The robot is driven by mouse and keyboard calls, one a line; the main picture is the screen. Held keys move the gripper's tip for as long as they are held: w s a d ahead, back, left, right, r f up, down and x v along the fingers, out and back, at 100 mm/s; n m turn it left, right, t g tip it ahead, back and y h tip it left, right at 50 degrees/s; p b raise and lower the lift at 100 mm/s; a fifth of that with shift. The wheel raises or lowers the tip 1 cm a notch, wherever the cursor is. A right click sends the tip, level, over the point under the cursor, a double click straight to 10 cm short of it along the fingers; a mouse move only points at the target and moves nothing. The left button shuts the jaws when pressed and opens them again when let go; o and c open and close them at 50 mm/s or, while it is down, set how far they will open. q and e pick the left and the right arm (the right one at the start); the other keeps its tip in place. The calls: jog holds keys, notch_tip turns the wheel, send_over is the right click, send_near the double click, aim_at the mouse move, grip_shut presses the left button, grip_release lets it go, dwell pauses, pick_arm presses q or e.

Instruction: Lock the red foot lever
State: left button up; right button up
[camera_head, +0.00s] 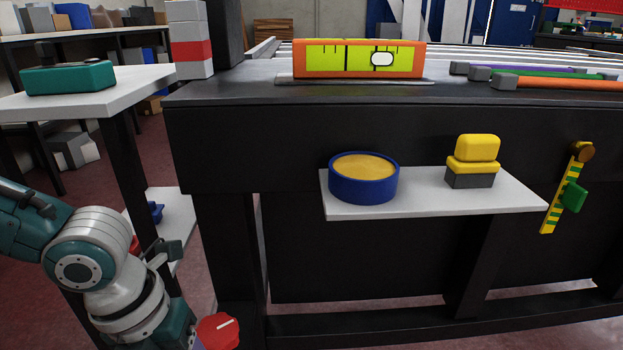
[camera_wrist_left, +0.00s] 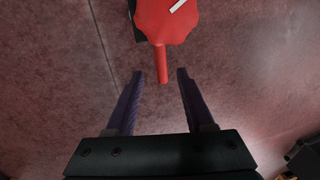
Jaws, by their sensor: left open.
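The red foot lever (camera_head: 218,331) is low by the table's left leg in the head view, partly cut off by the bottom edge. In the left wrist view the red lever (camera_wrist_left: 166,22) has a wide head with a white stripe and a narrow stem pointing toward my gripper. My left gripper (camera_wrist_left: 160,74) is open and empty. The stem's end appears between its two purple fingertips, with a gap on each side; I cannot tell whether they are at the same height. In the head view my left arm reaches down beside the lever, its gripper mostly out of frame. My right gripper is not in view.
The dark vacuum table (camera_head: 235,150) has a white shelf (camera_head: 430,199) with a blue round tin (camera_head: 363,180) and a yellow-grey block (camera_head: 472,163). A white side table (camera_head: 105,97) stands at left above my arm. The table leg (camera_head: 232,250) is close to the lever.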

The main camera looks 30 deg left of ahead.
pick_arm(q)
jog(key=r, duration=0.1)
jog(key=r+p, duration=0.1)
jog(key=r, duration=0.2)
jog(key=shift+s+a+r, duration=0.1)
jog(key=shift+s+a, duration=0.15)
jog(key=shift+a, duration=0.1)
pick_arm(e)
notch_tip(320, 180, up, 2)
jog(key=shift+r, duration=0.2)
